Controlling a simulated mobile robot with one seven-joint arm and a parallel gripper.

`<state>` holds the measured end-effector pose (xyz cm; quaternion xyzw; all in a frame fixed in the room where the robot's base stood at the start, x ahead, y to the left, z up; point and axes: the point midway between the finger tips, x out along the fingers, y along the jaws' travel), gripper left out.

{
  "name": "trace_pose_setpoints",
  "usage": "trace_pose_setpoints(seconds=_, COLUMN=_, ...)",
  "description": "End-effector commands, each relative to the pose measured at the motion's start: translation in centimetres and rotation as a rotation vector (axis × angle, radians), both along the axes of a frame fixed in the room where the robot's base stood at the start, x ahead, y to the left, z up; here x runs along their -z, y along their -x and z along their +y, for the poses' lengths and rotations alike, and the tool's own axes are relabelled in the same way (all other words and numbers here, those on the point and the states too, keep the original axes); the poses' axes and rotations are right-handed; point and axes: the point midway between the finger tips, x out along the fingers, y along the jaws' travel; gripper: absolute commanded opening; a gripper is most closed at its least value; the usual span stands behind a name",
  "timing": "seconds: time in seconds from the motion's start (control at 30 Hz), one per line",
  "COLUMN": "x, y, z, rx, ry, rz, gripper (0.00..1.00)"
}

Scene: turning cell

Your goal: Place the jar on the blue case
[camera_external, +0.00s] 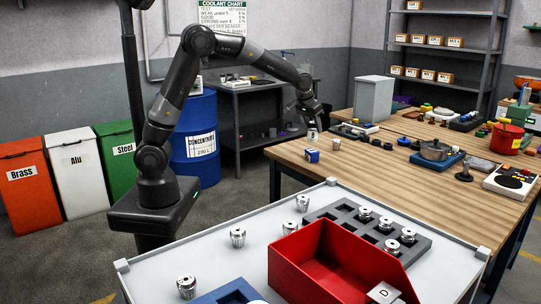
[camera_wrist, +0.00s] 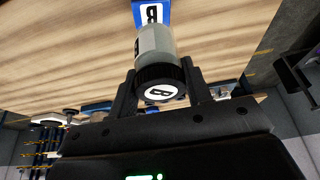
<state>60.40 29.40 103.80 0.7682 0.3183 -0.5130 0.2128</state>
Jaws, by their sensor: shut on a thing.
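The jar (camera_wrist: 155,50) is a grey cylinder with a black ribbed lid that bears a white label with the letter B. It is between the two fingers of my gripper (camera_wrist: 158,82), which is shut on it near the lid. In the external view, the jar (camera_external: 313,135) hangs small below my gripper (camera_external: 311,122) at the left part of the wooden table. The blue case (camera_external: 312,156) is a small box with a white label, on the table just below the jar in the picture. In the wrist view, the blue case (camera_wrist: 151,13) shows a B label beyond the jar, partly cut off.
A small labelled item (camera_external: 336,144) stands right of the blue case on the wooden table (camera_external: 400,165). A grey box (camera_external: 374,98) and several tools stand farther back. A white bench with a red bin (camera_external: 325,262) is in front. The table's left edge is near.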

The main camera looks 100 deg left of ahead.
Motion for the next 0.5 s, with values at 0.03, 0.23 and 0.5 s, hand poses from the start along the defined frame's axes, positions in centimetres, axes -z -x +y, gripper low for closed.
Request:
trace_pose_setpoints(seconds=0.03, x=0.3, y=0.0, z=0.0, rx=0.000, ry=0.001, rz=0.001, gripper=0.20)
trace_pose_setpoints(seconds=0.23, x=3.0, y=0.0, z=0.0, rx=0.001, ry=0.001, rz=0.003, gripper=0.20)
trace_pose_setpoints(seconds=0.5, x=4.0, y=-0.1, z=0.0, rx=0.000, ry=0.000, rz=-0.001, gripper=0.20)
